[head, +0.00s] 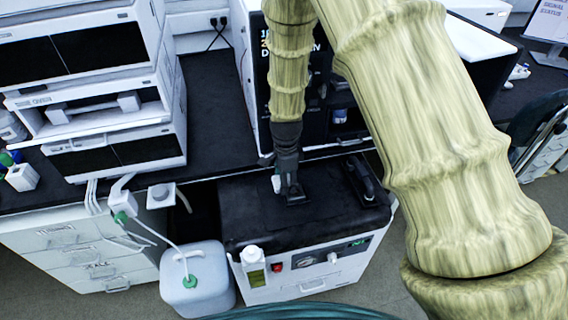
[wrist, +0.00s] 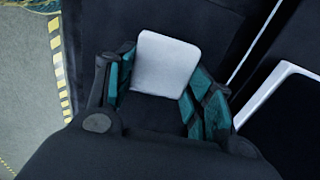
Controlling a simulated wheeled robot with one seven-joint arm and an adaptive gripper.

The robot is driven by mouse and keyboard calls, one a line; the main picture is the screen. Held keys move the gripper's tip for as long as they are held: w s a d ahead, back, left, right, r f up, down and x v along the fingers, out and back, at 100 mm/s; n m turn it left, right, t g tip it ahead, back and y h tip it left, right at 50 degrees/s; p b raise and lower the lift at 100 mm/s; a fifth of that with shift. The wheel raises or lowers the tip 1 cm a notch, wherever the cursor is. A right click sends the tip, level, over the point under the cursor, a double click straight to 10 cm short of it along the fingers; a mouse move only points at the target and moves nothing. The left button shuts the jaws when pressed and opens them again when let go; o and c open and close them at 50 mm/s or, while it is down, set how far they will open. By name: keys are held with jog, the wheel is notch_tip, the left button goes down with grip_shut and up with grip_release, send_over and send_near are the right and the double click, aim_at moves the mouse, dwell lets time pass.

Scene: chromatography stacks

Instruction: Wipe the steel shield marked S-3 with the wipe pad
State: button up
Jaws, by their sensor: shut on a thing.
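My gripper (head: 288,188) points down over the black top of a white machine in the head view. In the head view only a small pale patch shows beside the fingers, and the pad cannot be made out clearly. Whether the pad touches the surface below cannot be told. No steel shield marked S-3 can be picked out in either view; my arm covers part of the head view.
The white machine (head: 310,278) has a dark handle-like object (head: 363,181) on its top, right of my gripper. Stacked instruments (head: 95,85) fill the bench at left.

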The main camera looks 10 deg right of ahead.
jog(key=shift+r+p, duration=1.95)
jog(key=shift+r, duration=0.7)
